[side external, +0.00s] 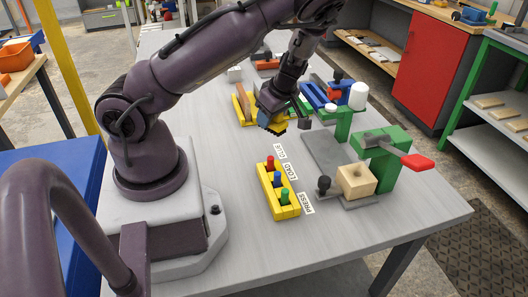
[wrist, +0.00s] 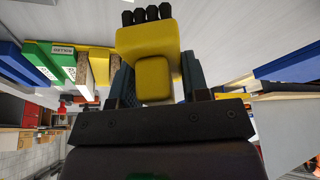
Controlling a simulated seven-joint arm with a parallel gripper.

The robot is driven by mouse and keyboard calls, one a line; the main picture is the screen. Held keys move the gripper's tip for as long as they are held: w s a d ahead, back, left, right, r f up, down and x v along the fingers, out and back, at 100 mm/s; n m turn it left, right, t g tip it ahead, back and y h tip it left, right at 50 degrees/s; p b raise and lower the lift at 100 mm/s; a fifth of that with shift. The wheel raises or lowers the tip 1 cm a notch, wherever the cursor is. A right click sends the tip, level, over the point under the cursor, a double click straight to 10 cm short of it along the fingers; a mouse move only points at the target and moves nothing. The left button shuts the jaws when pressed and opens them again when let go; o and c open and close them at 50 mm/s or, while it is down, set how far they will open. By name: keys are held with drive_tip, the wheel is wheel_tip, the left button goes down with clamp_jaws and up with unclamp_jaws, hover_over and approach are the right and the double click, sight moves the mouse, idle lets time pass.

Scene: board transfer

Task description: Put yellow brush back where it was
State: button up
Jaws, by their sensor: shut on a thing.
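My gripper (side external: 270,117) hangs above the middle of the table in the side view, its fingers pointing down. It is shut on the yellow brush (wrist: 150,48), which fills the space between the blue fingers in the wrist view. The brush has a yellow body and a row of black bristles at one end. In the side view only a small part of the yellow brush (side external: 279,127) shows below the fingers. I cannot tell whether the brush touches the table.
A yellow holder (side external: 239,110) with a brown board stands just left of my gripper. A yellow block (side external: 284,211) with red, blue and green pegs stands nearer the front, beside printed labels. Green fixtures (side external: 384,153) and a wooden block (side external: 356,181) stand right.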

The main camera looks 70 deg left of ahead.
drive_tip(key=s+n, duration=0.1)
drive_tip(key=n, duration=0.1)
drive_tip(key=s+a+n+g+h, duration=0.1)
drive_tip(key=n, duration=0.1)
drive_tip(key=shift+s+a, duration=0.2)
drive_tip(key=shift+s, duration=0.15)
drive_tip(key=f+n, duration=0.1)
drive_tip(key=f, duration=0.1)
drive_tip(key=f+n, duration=0.1)
drive_tip(key=f, duration=0.2)
drive_tip(key=d+f+n, duration=0.1)
drive_tip(key=f, duration=0.1)
drive_tip(key=shift+s+f+n+g+h, duration=0.3)
drive_tip(key=shift+s+f+g, duration=0.05)
drive_tip(key=shift+f+g, duration=0.05)
drive_tip(key=shift+f, duration=0.1)
drive_tip(key=o, duration=1)
